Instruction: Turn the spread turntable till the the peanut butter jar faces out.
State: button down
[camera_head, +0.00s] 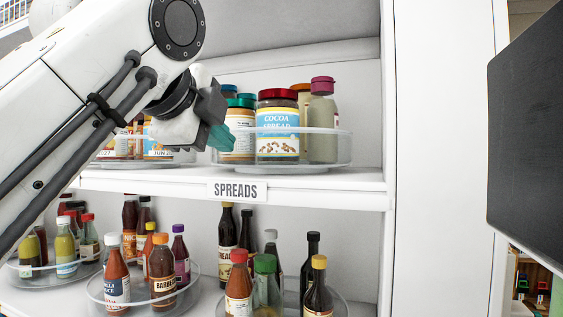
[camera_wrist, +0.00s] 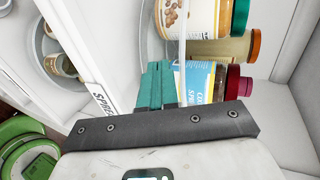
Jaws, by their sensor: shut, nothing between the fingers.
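The spread turntable (camera_head: 335,160) is a clear round tray with a raised rim on the upper shelf, above a SPREADS label. A red-lidded cocoa spread jar (camera_head: 278,122) faces out at its front. A teal-lidded jar (camera_head: 238,138) stands left of it, its label turned aside; I cannot read whether it is peanut butter. My gripper (camera_head: 218,138) is shut and empty at the turntable's front left, its teal fingertips close to the rim. The wrist view shows the shut fingers (camera_wrist: 155,85) beside the rim (camera_wrist: 182,45) and the cocoa jar (camera_wrist: 198,78); contact is unclear.
A pale jar with a magenta lid (camera_head: 322,130) stands at the turntable's right. Another turntable (camera_head: 150,158) sits left on the same shelf, partly behind my arm. The lower shelf holds sauce bottles (camera_head: 163,270) on trays. A white side panel (camera_head: 440,150) closes the right.

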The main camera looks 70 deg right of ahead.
aim_at(282, 147)
jog(key=shift+s, duration=0.6)
jog(key=shift+s, duration=0.1)
jog(key=shift+s+b, duration=0.65)
jog(key=shift+s, duration=0.4)
jog(key=shift+s+d, duration=0.1)
jog(key=shift+s+d+b, duration=0.1)
jog(key=shift+s+b, duration=0.4)
jog(key=shift+s, duration=0.65)
jog(key=shift+s+d+b, duration=0.2)
jog(key=shift+s+b, duration=0.1)
jog(key=shift+s, duration=0.2)
jog(key=shift+s+d+b, duration=0.15)
jog(key=shift+s+b, duration=0.1)
jog(key=shift+s, duration=0.35)
